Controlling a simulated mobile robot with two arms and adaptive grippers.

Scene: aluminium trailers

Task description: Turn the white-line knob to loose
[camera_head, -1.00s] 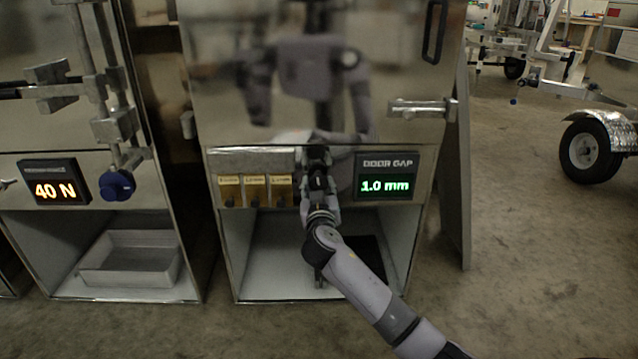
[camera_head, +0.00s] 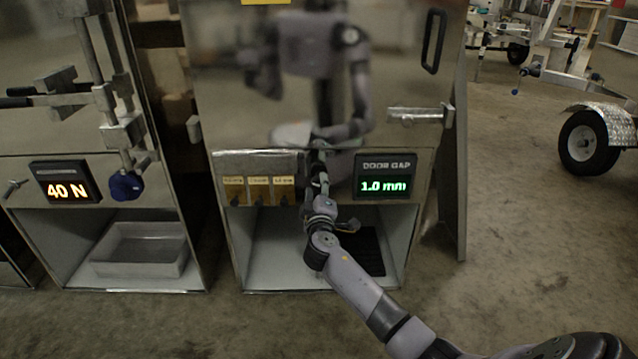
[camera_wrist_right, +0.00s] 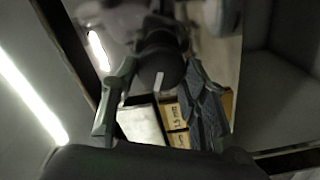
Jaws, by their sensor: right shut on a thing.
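The white-line knob (camera_wrist_right: 160,68) is black, with a short, nearly upright white line on its face in the right wrist view. My right gripper (camera_wrist_right: 161,75) has one finger on each side of the knob and is shut on it. In the head view my right gripper (camera_head: 319,170) is at the panel of the middle cabinet, between the yellow gauge blocks (camera_head: 258,190) and the door gap display (camera_head: 383,177), which reads 1.0 mm in green. There the gripper and arm hide the knob. My left gripper is not in view.
The cabinet's shiny door (camera_head: 230,100) with a latch (camera_head: 420,116) rises above the panel and mirrors me. A left cabinet has a 40 N display (camera_head: 66,183), a blue knob (camera_head: 122,185) and a metal tray (camera_head: 140,262). Open floor lies to the right, before a trailer wheel (camera_head: 583,143).

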